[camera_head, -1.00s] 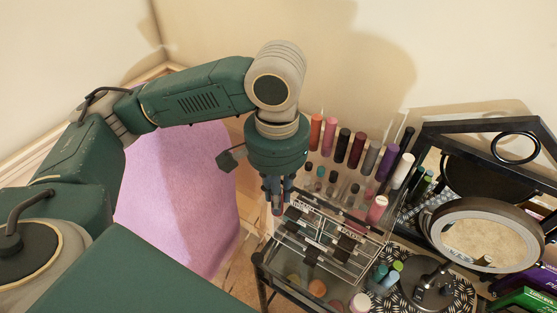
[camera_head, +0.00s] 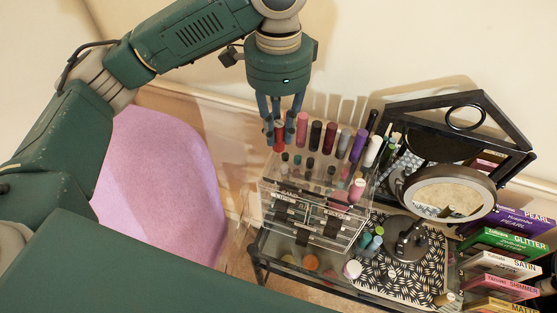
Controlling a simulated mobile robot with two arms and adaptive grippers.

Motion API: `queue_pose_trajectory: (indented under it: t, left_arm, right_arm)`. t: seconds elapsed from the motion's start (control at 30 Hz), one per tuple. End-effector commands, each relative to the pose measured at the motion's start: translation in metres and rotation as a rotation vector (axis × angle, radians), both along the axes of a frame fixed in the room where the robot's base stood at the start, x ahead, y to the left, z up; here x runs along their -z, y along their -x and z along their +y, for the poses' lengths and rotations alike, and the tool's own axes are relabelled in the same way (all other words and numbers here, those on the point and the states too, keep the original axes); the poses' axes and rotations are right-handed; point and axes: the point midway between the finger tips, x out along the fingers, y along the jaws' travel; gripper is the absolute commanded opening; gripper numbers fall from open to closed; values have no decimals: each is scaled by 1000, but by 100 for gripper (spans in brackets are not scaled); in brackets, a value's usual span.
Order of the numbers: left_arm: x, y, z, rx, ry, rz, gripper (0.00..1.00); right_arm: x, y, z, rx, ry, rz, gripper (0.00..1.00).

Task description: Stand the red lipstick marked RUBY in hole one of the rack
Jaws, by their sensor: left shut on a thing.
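My left gripper (camera_head: 281,132) points down at the left end of the clear rack (camera_head: 266,172). It is shut on a red lipstick (camera_head: 280,140), which hangs roughly upright between the fingers. Its marking is too small to read. The lipstick's lower end is at the rack's left side; I cannot tell whether it is in a hole or just above. No hole number is readable. My right gripper is not in view.
Clear drawers (camera_head: 300,223) lie below. A round mirror (camera_head: 450,192) and several boxes (camera_head: 505,240) crowd the right.

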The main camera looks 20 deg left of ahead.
Motion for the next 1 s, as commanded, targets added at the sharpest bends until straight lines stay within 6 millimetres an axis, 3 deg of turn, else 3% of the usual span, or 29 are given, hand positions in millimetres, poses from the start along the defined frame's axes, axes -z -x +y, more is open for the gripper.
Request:
queue_pose_trajectory:
  t: [0.03, 0.2, 0.63, 1.0]
  left_arm:
    - [15, 1, 0, 1, 2, 7, 2]
    - [49, 1, 1, -1, -1, 2, 2]
    - [100, 1, 0, -1, -1, 2, 2]
    - [109, 0, 0, -1, 0, -2, 2]
  right_arm:
    - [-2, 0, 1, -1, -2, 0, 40]
    - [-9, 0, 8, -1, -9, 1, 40]
    - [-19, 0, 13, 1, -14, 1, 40]
    - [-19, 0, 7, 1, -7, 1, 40]
